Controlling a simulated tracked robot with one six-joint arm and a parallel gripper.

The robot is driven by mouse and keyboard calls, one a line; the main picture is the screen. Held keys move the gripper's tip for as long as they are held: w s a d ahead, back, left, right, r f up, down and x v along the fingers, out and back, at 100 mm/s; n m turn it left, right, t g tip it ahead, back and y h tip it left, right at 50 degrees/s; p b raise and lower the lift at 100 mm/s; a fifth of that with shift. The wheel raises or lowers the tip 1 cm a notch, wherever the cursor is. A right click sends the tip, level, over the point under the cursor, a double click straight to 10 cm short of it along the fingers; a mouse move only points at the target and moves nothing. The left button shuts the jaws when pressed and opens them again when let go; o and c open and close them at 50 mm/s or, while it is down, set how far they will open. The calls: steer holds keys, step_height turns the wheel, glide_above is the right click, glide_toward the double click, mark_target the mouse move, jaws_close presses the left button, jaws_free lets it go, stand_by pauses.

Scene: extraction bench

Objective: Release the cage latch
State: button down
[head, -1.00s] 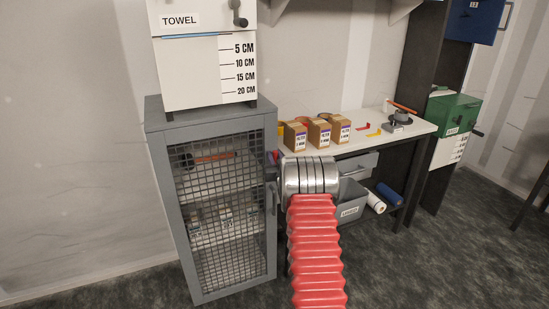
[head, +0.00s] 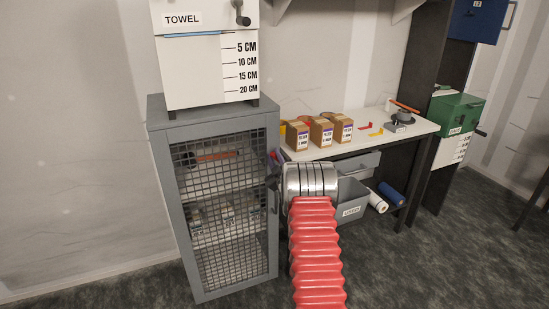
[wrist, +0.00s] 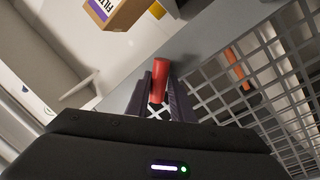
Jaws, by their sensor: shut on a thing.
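The grey cage (head: 158,170) stands at left of centre in the head view, and its mesh door (head: 222,215) looks shut. The red cage latch (wrist: 160,78) shows in the wrist view at the cage's grey frame. A small bit of the red latch shows in the head view (head: 273,155) at the upper right edge of the cage front. My gripper (wrist: 158,88) is shut on the red latch, with a dark finger on each side. In the head view my own arm mostly hides the gripper.
A towel dispenser (head: 195,75) stands on the cage. Right of it, a white bench (head: 365,140) holds filter boxes (head: 321,131). A grey bin (head: 351,200) sits below. A dark door handle (head: 274,196) is close to my arm. An orange-handled item (head: 212,156) lies inside the cage.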

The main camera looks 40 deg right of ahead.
steer(key=n, duration=0.3)
steer(key=n+t+y, duration=0.1)
steer(key=n, duration=0.1)
steer(key=shift+a+f, duration=0.15)
steer(key=shift+f, duration=0.15)
steer(key=n, duration=0.2)
steer(key=n+y, duration=0.1)
steer(key=n, duration=0.1)
steer(key=f+n, duration=0.1)
steer(key=n, duration=0.1)
steer(key=shift+w+a+n+t+y, duration=0.1)
steer(key=shift+n+t+y, duration=0.2)
steer(key=shift+n+t, duration=0.1)
steer(key=c, duration=1.9)
jaws_free()
steer(key=shift+o, duration=0.2)
steer(key=v, duration=1.3)
steer(key=shift+s, duration=0.35)
